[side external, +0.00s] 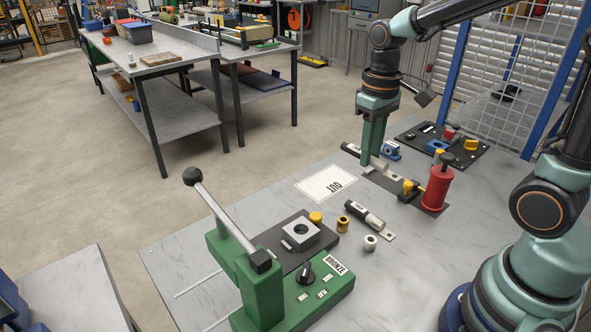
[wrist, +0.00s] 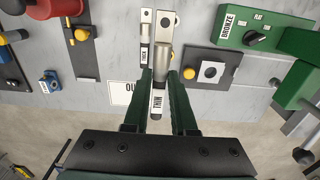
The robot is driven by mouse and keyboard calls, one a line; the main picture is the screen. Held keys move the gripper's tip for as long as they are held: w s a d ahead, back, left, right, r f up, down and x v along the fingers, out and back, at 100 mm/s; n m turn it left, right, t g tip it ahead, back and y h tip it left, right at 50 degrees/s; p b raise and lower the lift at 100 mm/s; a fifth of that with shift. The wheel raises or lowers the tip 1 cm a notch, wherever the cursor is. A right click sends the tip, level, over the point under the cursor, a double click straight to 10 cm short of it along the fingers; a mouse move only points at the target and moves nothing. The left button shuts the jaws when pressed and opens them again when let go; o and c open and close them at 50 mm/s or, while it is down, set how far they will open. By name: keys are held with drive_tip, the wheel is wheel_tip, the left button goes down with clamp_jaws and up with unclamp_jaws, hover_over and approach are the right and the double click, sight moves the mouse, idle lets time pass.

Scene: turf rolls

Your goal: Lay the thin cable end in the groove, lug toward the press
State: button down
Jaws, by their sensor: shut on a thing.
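The held cable end (side external: 351,149) has a black body, a white label and a flat silver lug. In the wrist view, the cable end (wrist: 157,103) has its label between the fingers and its lug pointing up the picture. My gripper (side external: 372,163) is shut on it, fingers pointing down, low over the table; I cannot tell whether it touches the surface. A second labelled cable end (side external: 364,215) lies on the table, lug to the lower right. The green lever press (side external: 262,285), marked BRONZE, stands in front. A red cylinder with a black top (side external: 437,188) stands at the right. I cannot make out the groove.
A white OUT card (side external: 325,183) lies left of my gripper. A grey block with a round hole (side external: 300,234) sits on the dark plate beside the green press. Yellow (side external: 315,217), brass (side external: 343,223) and silver (side external: 370,242) small parts stand nearby. A black control panel (side external: 440,143) lies behind.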

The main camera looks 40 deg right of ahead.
drive_tip(key=r, duration=0.2)
hover_over(391, 218)
wheel_tip(391, 218, down, 20)
drive_tip(key=shift+f, duration=0.15)
drive_tip(key=shift+f, duration=0.15)
drive_tip(key=c, duration=0.7)
unclamp_jaws()
drive_tip(key=shift+c, duration=0.2)
